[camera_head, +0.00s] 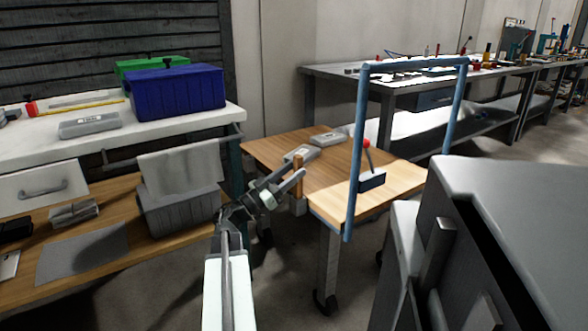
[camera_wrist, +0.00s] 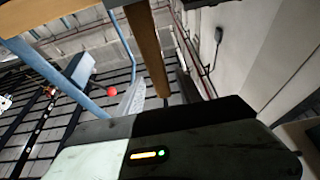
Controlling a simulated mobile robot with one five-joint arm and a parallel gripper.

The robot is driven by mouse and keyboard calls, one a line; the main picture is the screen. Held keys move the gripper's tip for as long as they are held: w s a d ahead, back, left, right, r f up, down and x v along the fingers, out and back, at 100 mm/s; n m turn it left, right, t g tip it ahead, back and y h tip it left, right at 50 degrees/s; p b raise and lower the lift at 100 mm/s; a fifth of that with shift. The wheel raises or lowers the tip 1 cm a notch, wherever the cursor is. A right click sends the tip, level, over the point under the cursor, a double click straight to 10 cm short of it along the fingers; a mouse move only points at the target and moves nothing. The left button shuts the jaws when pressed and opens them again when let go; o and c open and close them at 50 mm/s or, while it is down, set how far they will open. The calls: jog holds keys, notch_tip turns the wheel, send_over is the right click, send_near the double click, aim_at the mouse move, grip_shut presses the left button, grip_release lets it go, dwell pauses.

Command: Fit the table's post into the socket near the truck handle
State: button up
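An upright wooden post (camera_head: 298,162) stands at my gripper (camera_head: 287,182), beside the left front corner of the truck (camera_head: 330,208). My fingers lie along both sides of the post and appear closed on it; part of it is hidden behind them. Its lower end shows below the fingers. In the wrist view the post (camera_wrist: 150,50) runs down between my fingers (camera_wrist: 160,95). The truck has a wooden top and a tall blue handle (camera_head: 358,130) at its right end. I cannot make out the socket.
Two grey items (camera_head: 325,138) lie on the truck's far part. A white workbench (camera_head: 70,140) with a blue toolbox (camera_head: 175,90) is at left. A grey cloth (camera_head: 180,172) hangs from its rail. A large grey machine body (camera_head: 500,230) fills the right front.

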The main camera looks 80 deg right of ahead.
jog(key=shift+r+p, duration=1)
jog(key=b+v, duration=0.5)
jog(key=v, duration=0.7)
jog(key=shift+f, duration=0.35)
